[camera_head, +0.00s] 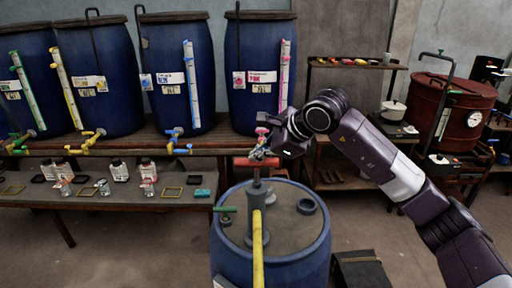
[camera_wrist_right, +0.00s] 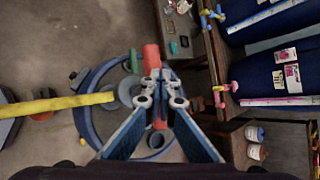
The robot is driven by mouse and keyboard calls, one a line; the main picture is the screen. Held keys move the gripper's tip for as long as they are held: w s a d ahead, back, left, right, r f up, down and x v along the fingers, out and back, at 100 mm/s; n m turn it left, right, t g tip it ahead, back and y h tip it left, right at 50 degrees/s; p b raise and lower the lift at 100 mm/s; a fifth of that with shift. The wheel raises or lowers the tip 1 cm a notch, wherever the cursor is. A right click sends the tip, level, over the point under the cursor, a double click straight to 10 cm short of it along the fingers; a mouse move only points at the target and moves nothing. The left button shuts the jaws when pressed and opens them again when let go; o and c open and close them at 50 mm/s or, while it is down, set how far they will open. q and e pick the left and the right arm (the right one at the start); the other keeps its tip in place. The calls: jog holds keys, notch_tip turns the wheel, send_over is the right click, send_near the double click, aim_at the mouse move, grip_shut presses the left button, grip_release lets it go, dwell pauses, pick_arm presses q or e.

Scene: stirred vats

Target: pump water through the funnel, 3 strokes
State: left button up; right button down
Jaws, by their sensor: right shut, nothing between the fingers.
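A blue drum (camera_head: 222,245) stands in front of me with a grey hand pump (camera_head: 256,205) upright on its top. The pump has a red crossbar handle (camera_head: 243,162), also in the right wrist view (camera_wrist_right: 151,57), and a yellow pipe (camera_head: 258,250) running toward me. A dark round ring (camera_head: 307,206) is on the drum top to the right of the pump; I cannot tell whether it is the funnel. My right gripper (camera_head: 260,153) is shut and empty, right at the handle. I cannot tell whether it touches it. My left gripper is not in view.
Several blue vats (camera_head: 180,70) with gauge strips and taps stand on a wooden bench (camera_head: 100,149) behind. A lower shelf holds bottles and small trays. A red-brown vat (camera_head: 452,108) stands at the right. A dark box (camera_head: 360,270) is on the floor beside the drum.

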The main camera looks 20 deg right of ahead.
aim_at(258, 164)
jog(key=shift+s+f+b, duration=0.1)
jog(key=shift+f+b, duration=1.55)
jog(key=shift+f, duration=0.55)
dwell(1.0)
jog(key=shift+w+d+r+p, duration=0.15)
jog(key=shift+r+p, duration=1.1)
jog(key=shift+r, duration=0.75)
jog(key=shift+w+a+r+p, duration=0.15)
jog(key=shift+r+p, duration=1.05)
jog(key=shift+r, duration=0.8)
jog(key=shift+d, duration=0.1)
notch_tip(258, 164, up, 6)
jog(key=p, duration=0.3)
jog(key=shift+p, duration=0.3)
jog(key=shift+r, duration=0.1)
